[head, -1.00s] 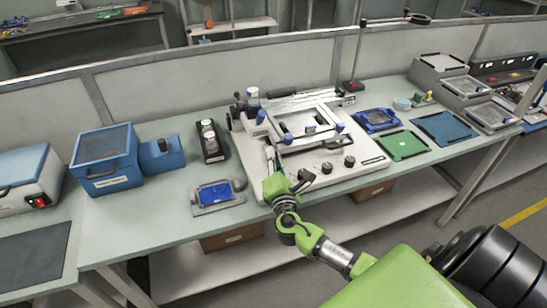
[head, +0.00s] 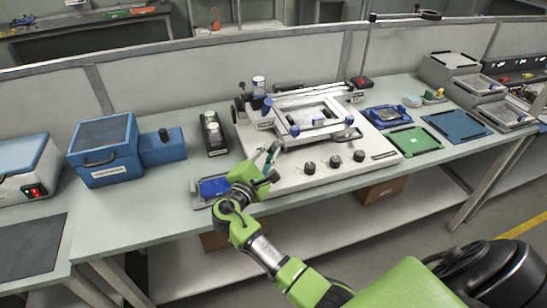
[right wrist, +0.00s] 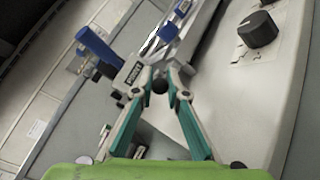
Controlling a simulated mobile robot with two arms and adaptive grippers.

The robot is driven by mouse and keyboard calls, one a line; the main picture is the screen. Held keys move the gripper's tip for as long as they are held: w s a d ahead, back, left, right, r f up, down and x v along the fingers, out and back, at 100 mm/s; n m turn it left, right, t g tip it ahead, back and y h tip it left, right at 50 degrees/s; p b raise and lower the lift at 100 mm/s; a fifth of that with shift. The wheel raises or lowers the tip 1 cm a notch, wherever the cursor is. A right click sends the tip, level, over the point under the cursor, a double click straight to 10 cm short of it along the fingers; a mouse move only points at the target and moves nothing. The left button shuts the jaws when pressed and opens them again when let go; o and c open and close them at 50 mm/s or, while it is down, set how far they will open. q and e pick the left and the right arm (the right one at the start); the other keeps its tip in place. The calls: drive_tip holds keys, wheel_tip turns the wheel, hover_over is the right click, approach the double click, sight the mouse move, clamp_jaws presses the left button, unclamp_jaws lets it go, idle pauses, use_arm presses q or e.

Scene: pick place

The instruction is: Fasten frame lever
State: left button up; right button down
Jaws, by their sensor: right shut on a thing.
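The white printing machine (head: 285,178) stands on the bench with a pale frame (head: 286,104) raised above its bed. Blue handles show on it, one at the frame's left side (head: 267,106) and one at its front left corner (head: 294,131). In the right wrist view two blue handles also show, at upper left (right wrist: 98,48) and top centre (right wrist: 172,30). My right gripper (head: 273,150) is at the machine's front left. In the wrist view its fingertips (right wrist: 160,84) close on a small dark round knob (right wrist: 160,86) beside a labelled white block. My left gripper is out of view.
A grey fixture with a blue plate (head: 213,187) lies left of my gripper. A black device (head: 213,135) and a blue box (head: 103,150) stand further left. Blue (head: 388,116) and green (head: 414,140) trays lie right of the machine.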

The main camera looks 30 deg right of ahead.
drive_tip(key=shift+w+a+f+m+g+h+b, duration=0.15)
drive_tip(key=shift+m+g+h+b, duration=0.15)
drive_tip(key=shift+g+b, duration=0.2)
drive_tip(key=shift+w+a+r+m+g+h+b, duration=0.1)
drive_tip(key=shift+m+g+h+b, duration=0.1)
drive_tip(key=shift+m+g+b, duration=0.25)
drive_tip(key=c, duration=2)
unclamp_jaws()
drive_tip(key=shift+v, duration=3.75)
